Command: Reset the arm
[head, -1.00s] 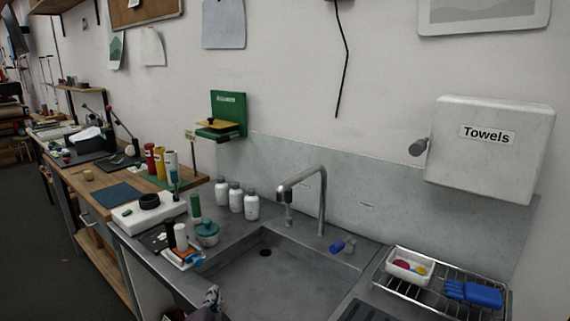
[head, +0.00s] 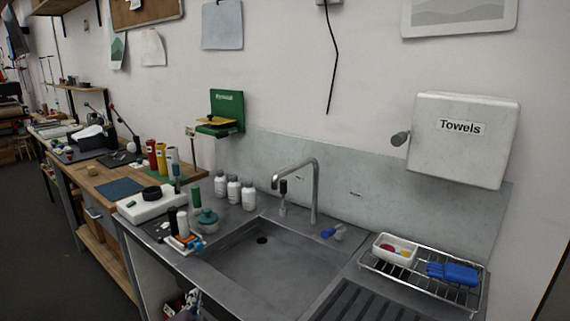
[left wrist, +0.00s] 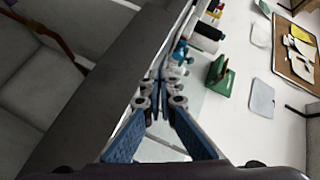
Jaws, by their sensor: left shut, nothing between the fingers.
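My left gripper (head: 190,300) shows at the bottom edge of the head view, low in front of the sink counter and partly cut off. In the left wrist view its two blue-padded fingers (left wrist: 158,88) come together at the tips, with nothing held between them. The counter edge and small items lie beyond the fingertips in that view. My right gripper is in neither view.
The metal sink (head: 275,280) has a tall faucet (head: 315,190). White bottles (head: 234,190) and a teal pot (head: 208,221) stand left of it. A wire rack (head: 375,266) holds a white tray and blue gloves (head: 453,273). Open floor (head: 45,240) lies at left.

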